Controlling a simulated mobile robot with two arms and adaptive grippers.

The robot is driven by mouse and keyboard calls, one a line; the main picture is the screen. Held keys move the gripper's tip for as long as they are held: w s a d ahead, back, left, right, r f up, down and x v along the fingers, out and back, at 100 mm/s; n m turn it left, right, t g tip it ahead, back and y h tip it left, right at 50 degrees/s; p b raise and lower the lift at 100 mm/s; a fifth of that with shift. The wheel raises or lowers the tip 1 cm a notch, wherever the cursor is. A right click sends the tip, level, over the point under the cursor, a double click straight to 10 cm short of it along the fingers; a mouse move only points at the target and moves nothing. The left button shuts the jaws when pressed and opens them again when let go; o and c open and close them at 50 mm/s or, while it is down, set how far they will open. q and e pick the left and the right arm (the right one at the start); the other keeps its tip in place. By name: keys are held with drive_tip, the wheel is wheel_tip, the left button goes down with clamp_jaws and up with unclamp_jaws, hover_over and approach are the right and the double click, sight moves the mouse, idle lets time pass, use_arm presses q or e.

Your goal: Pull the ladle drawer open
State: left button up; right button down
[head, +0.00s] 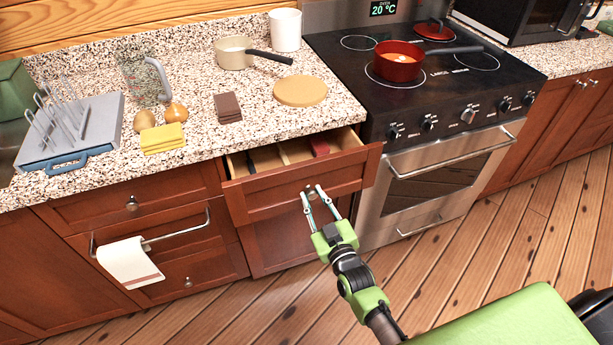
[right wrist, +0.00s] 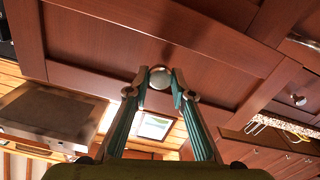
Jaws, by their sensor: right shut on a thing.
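The ladle drawer (head: 270,197) is a red-brown wooden drawer under the counter, left of the stove. It stands partly open; its inside shows a divider, a dark item and a red item (head: 319,146). My right gripper (head: 314,194) is at the drawer front, its fingers shut on the round metal knob (right wrist: 159,77). In the right wrist view the fingertips (right wrist: 159,84) sit either side of the knob, against the drawer front (right wrist: 100,50). My left gripper is not in view.
The stove (head: 440,165) with a red pan (head: 397,62) stands right of the drawer. A towel (head: 130,262) hangs on a rail at left. The counter holds a dish rack (head: 75,140), a round board (head: 300,91) and a pot (head: 235,53). The wooden floor in front is clear.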

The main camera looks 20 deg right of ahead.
drive_tip(key=s+p, duration=0.5)
drive_tip(key=s, duration=1.6)
drive_tip(key=shift+s+d, duration=0.35)
drive_tip(key=shift+s, duration=0.05)
drive_tip(key=c, duration=1.8)
unclamp_jaws()
drive_tip(key=shift+o, duration=0.2)
drive_tip(key=s, duration=1.2)
drive_tip(key=shift+d, duration=0.25)
